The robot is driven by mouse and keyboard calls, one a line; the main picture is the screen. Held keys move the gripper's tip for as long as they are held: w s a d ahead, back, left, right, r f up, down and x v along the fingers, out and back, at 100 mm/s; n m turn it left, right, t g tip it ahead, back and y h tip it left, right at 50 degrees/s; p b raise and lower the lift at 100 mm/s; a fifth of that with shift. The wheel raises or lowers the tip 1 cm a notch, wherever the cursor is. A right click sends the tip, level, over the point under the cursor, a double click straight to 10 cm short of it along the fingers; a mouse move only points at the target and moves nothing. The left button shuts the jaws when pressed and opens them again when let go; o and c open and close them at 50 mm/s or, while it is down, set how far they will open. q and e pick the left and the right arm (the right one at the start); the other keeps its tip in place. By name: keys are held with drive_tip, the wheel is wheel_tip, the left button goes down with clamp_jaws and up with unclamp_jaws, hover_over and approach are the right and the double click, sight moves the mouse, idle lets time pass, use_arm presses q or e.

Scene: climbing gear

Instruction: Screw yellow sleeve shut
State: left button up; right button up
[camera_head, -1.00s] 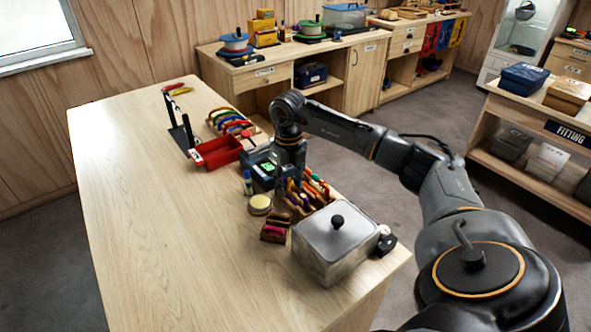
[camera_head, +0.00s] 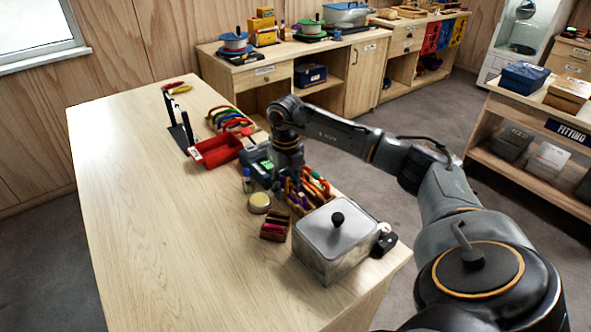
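Several coloured carabiners (camera_head: 230,121) stand in a wooden rack behind a red tray (camera_head: 220,150), one of them yellowish. Another colourful group of gear (camera_head: 310,186) fills a wooden holder nearer me. I cannot make out which piece carries the yellow sleeve. My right arm reaches in from the right, and its wrist points down over the table between the two groups. My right gripper (camera_head: 289,163) is at its lower end, beside a teal device with a lit green display (camera_head: 264,168). Its fingertips are too small and hidden to read. My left gripper is out of view.
A lidded metal box (camera_head: 335,240) stands at the table's near right corner. A yellow-topped tin (camera_head: 259,201), a small bottle (camera_head: 247,180) and a small wooden block (camera_head: 274,226) stand near the device. The table's left half (camera_head: 150,220) is clear.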

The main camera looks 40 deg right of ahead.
drive_tip(key=shift+f+b, duration=0.35)
drive_tip(key=shift+f, duration=0.35)
drive_tip(key=shift+s+d, duration=0.2)
drive_tip(key=shift+d, duration=1.4)
drive_tip(key=shift+r, duration=0.15)
drive_tip(key=shift+r+p, duration=0.85)
drive_tip(key=shift+r, duration=0.5)
drive_tip(key=shift+w+a+p, duration=0.15)
drive_tip(key=shift+a+p, duration=0.05)
drive_tip(key=shift+a, duration=0.65)
drive_tip(key=shift+w+a+p, duration=0.1)
drive_tip(key=shift+a+p, duration=0.1)
drive_tip(key=shift+a, duration=0.6)
drive_tip(key=shift+f, duration=0.25)
